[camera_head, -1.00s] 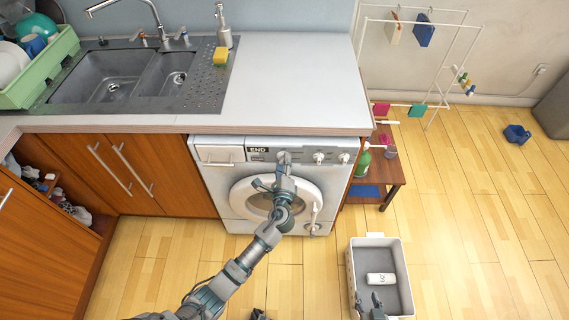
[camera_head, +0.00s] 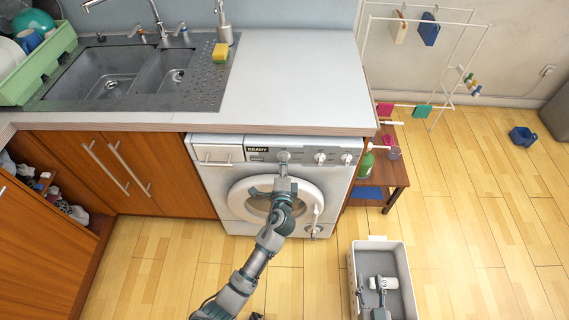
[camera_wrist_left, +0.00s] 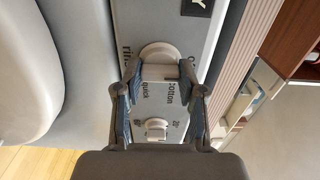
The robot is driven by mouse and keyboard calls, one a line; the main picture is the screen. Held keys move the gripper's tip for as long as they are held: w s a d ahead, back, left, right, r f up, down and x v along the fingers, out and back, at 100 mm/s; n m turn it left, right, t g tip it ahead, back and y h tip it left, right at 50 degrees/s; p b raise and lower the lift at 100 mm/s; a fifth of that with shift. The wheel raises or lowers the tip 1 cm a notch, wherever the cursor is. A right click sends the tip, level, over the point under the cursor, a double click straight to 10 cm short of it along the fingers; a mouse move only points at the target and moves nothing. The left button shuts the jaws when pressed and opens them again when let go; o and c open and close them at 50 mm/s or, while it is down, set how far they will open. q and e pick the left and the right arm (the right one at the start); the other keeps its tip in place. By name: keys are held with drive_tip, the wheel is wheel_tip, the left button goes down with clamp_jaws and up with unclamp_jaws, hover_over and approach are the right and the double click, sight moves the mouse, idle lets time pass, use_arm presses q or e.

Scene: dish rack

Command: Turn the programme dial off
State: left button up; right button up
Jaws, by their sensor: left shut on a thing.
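The washing machine (camera_head: 225,175) stands under the counter, and its display (camera_head: 261,149) reads READY. The programme dial (camera_head: 283,156) is the knob beside the display. My left gripper (camera_head: 283,168) reaches up to it from below, with its fingers on either side of the dial. In the left wrist view the white round dial (camera_wrist_left: 160,52) sits between the two fingertips, with the words "cotton" and "quick" printed near it. The fingers partly cover its edges.
Two more knobs (camera_head: 320,158) sit right of the dial. The round door (camera_head: 240,200) is below. A small wooden table (camera_head: 399,172) and drying rack (camera_head: 470,40) are at right.

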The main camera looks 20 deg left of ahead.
use_arm(q)
drive_tip(key=shift+f, duration=0.35)
drive_tip(key=o, duration=0.9)
drive_tip(key=shift+o, duration=1.2)
drive_tip(key=shift+a+r, duration=0.1)
drive_tip(key=v, duration=1.2)
